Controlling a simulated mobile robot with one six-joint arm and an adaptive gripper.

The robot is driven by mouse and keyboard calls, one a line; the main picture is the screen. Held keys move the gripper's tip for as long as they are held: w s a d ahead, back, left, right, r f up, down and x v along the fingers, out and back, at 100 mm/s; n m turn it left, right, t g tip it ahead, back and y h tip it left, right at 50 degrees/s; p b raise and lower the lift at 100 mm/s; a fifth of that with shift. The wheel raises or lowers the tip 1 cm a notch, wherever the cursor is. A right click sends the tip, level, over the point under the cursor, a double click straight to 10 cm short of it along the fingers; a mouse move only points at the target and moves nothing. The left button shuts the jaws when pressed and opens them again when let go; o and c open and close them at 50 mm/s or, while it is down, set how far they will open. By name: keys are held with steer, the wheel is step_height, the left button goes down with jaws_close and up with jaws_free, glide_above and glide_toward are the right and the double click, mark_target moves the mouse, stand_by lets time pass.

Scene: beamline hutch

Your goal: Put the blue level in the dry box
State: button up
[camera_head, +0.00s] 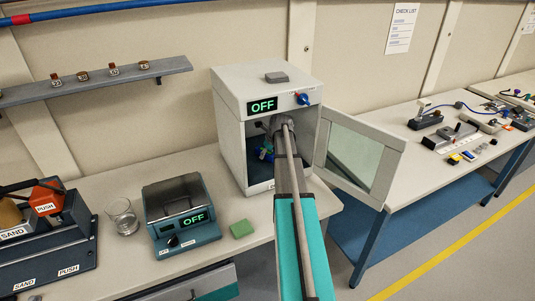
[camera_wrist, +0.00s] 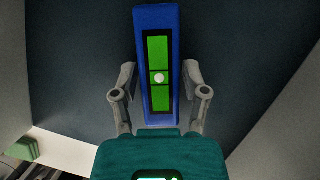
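The blue level (camera_wrist: 157,22), a long blue bar with a green face and a pale round spot, lies between the fingers of my gripper (camera_wrist: 159,76) in the wrist view. The fingertips flank its long sides closely, and my gripper appears shut on it. In the head view a small blue and green part of the level (camera_head: 265,151) shows inside the dry box (camera_head: 229,100), left of my arm. My arm hides the rest. The dry box is a white cabinet reading OFF, its glass door (camera_head: 362,157) swung open to the right. Contact with the box floor cannot be judged.
A green block (camera_head: 242,228), a teal OFF device (camera_head: 183,215) and a glass beaker (camera_head: 123,216) stand on the bench left of my arm. The open door juts out right of my arm. A second bench (camera_head: 400,160) with tools stands at the right.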

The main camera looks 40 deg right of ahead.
mark_target(269, 153)
steer(key=shift+o, duration=0.5)
steer(key=shift+r, duration=0.15)
steer(key=p+v, duration=0.3)
steer(key=shift+r, duration=0.25)
steer(key=s, duration=0.4)
steer(key=s+d, duration=0.1)
steer(key=s, duration=0.7)
steer(key=shift+d+f, duration=0.25)
steer(key=shift+d, duration=0.15)
steer(key=shift+a, duration=0.1)
